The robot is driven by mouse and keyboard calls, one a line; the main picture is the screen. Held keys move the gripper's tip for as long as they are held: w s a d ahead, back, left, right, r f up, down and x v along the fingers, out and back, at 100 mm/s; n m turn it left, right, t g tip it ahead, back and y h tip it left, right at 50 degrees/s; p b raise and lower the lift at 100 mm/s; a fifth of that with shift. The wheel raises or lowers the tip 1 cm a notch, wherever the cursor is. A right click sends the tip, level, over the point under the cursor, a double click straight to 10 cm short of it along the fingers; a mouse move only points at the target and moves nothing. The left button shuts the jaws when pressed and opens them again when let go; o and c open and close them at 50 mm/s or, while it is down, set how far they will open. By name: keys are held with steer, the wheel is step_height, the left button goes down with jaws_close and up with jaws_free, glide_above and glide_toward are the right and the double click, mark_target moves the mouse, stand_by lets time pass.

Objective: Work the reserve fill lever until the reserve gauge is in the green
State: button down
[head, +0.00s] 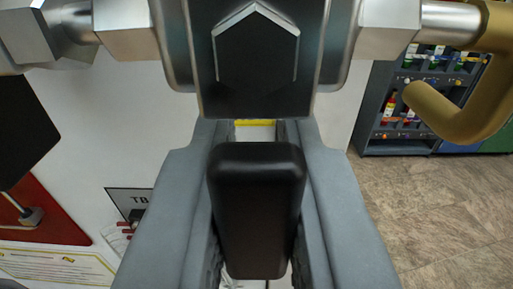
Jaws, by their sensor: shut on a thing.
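My gripper (256,225) is in the middle of the view, its two grey fingers on either side of a black, rounded block-like grip (257,205). The fingers are shut on this grip, which looks like the handle of the reserve fill lever. The lever's lower part and pivot are hidden behind the grip and fingers. The reserve gauge is not in view, so I cannot tell its reading.
A white panel (95,120) fills the left, with a black box (22,130), a red plate (45,215) and a yellow-bordered notice (55,268). A gold hook-shaped bar (470,110) is at upper right. A bottle rack (375,135) stands beyond open tiled floor (440,210).

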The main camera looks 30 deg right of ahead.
stand_by(0.4)
steer(key=c, duration=1.4)
jaws_free()
steer(key=v, duration=1.7)
steer(key=shift+s, duration=0.25)
